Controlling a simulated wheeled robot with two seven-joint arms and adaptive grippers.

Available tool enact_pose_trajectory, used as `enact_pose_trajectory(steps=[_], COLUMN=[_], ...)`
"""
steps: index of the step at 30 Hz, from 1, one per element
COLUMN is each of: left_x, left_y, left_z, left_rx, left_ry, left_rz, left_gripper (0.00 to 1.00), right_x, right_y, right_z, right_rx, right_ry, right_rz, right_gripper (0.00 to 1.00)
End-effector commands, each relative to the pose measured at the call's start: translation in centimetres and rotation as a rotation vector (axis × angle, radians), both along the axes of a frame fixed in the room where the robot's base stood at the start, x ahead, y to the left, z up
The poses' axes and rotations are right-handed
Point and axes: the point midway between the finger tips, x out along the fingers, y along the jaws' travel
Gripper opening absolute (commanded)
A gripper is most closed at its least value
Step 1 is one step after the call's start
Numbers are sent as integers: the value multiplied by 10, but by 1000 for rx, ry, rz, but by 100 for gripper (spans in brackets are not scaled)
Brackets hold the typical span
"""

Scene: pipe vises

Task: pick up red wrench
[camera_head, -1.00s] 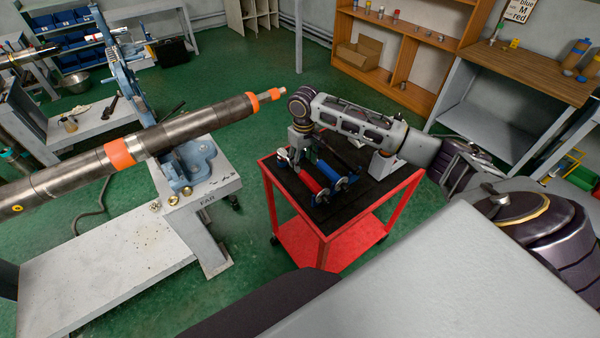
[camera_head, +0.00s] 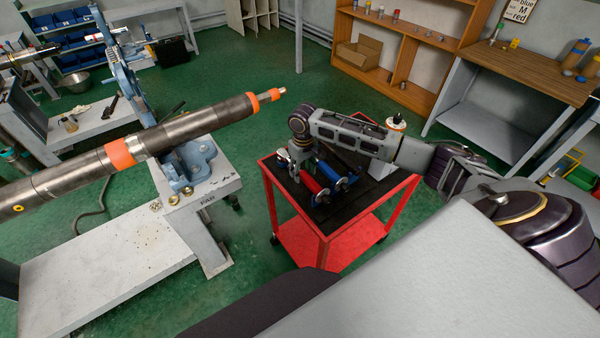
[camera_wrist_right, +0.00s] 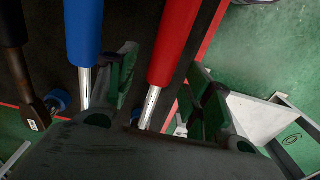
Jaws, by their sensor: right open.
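The red wrench (camera_head: 311,182) lies on the dark top of a red cart, its red handle beside a blue-handled tool (camera_head: 330,174). My right gripper (camera_head: 298,162) points down over the cart, close to the red wrench. In the right wrist view the red handle (camera_wrist_right: 179,35) and its silver shaft run between the two spread fingers of my open gripper (camera_wrist_right: 165,90). The blue handle (camera_wrist_right: 84,30) passes outside the left finger. The near end of the red wrench is hidden behind the gripper body. My left gripper is not in view.
The red cart (camera_head: 322,228) stands on the green floor. A bottle with an orange band (camera_head: 397,123) stands behind my right forearm. A long pipe (camera_head: 180,135) lies in a blue vise (camera_head: 188,172) on the grey bench to the left. Open floor lies between bench and cart.

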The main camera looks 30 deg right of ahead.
Motion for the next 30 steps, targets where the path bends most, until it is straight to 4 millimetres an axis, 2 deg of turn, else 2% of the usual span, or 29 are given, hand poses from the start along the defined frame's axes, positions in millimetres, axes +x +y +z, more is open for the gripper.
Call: enact_pose_trajectory(steps=[9, 24, 26, 30], left_x=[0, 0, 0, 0], left_y=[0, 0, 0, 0], left_z=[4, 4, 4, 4], left_rx=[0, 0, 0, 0], left_ry=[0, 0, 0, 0], left_rz=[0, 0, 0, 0], left_gripper=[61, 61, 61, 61], right_x=[0, 1, 1, 1], right_y=[0, 0, 0, 0], right_z=[-31, -33, -33, -33], right_rx=[0, -1, -1, -1], right_ry=[1, 0, 0, 0], right_rz=[1, 1, 1, 1], right_gripper=[51, 51, 46, 28])
